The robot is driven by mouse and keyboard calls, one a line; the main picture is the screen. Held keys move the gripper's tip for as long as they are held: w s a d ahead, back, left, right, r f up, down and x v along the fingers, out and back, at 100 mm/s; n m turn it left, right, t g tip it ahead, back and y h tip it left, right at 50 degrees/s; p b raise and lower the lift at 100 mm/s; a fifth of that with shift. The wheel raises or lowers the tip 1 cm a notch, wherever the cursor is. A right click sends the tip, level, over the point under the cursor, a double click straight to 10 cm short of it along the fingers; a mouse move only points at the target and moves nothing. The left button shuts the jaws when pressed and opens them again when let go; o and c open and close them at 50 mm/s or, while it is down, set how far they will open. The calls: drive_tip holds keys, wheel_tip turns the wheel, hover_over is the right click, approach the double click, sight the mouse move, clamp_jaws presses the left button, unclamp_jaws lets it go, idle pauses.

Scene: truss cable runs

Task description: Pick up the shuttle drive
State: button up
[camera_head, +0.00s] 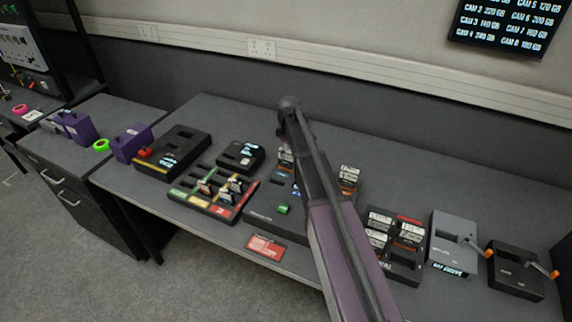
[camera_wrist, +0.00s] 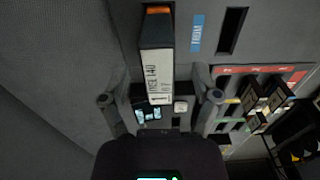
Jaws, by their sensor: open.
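A dark drive (camera_wrist: 157,62) with a white label and an orange end lies between my gripper's two fingers in the wrist view. It looks like the shuttle drive, but its label is upside down and I cannot read it surely. My gripper (camera_wrist: 160,97) is open, with one finger on each side of the drive and a gap to both. In the head view my arm crosses the middle of the bench and hides my gripper. Labelled drives show on either side of the arm, one at left (camera_head: 286,155) and one at right (camera_head: 349,177).
A colour-edged tray (camera_head: 213,193) with several drives stands left of my arm; its red edge shows in the wrist view (camera_wrist: 260,70). Black docks (camera_head: 172,152), a drive rack (camera_head: 395,245) and two lever units (camera_head: 452,245) (camera_head: 515,270) line the bench. An empty slot (camera_wrist: 232,30) is beside the drive.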

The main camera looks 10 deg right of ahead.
sight(287, 160)
drive_tip(key=shift+w+a+f+b, duration=0.1)
drive_tip(key=shift+f+b, duration=1.2)
drive_tip(key=shift+f, duration=0.05)
drive_tip(key=shift+w+f+b, duration=0.1)
drive_tip(key=shift+f+b, duration=1.2)
clamp_jaws()
